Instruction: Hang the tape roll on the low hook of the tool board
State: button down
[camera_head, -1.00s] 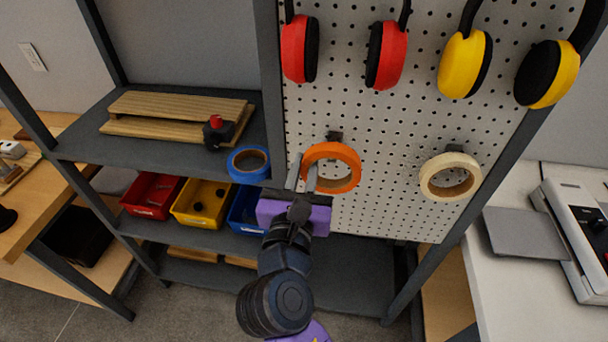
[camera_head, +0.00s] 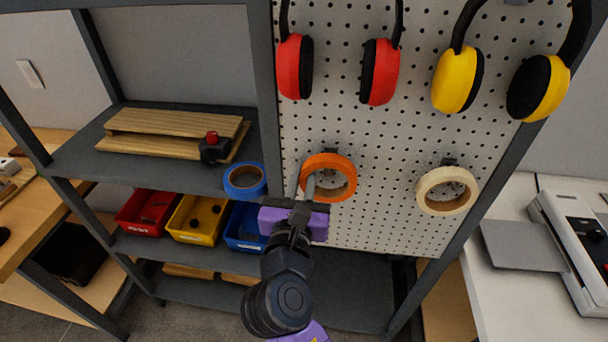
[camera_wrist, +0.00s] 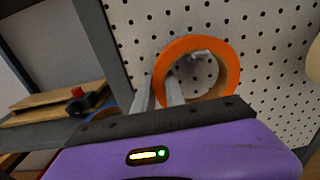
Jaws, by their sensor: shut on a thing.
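The orange tape roll (camera_head: 345,161) is at the pegboard of the tool board (camera_head: 385,232), with a dark hook (camera_head: 330,153) showing at its top in the head view. The ring appears around the hook; whether its weight rests there I cannot tell. My gripper (camera_head: 306,188) is shut on the left side of the orange roll's ring. In the wrist view the orange roll (camera_wrist: 234,72) stands in front of the board, the fingers (camera_wrist: 160,92) at its lower left rim, and a pale, blurred hook (camera_wrist: 203,58) shows inside its opening.
A cream tape roll (camera_head: 425,188) hangs on another hook to the right. Red (camera_head: 288,68) and yellow (camera_head: 453,80) earmuffs hang above. Left are a shelf with a blue tape roll (camera_head: 231,185), wooden boards (camera_head: 165,148) and red, yellow and blue bins below. A white bench stands right.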

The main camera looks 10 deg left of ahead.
dwell(0.3)
jog(key=c, duration=1.3)
grip_release()
jog(key=shift+s, duration=0.1)
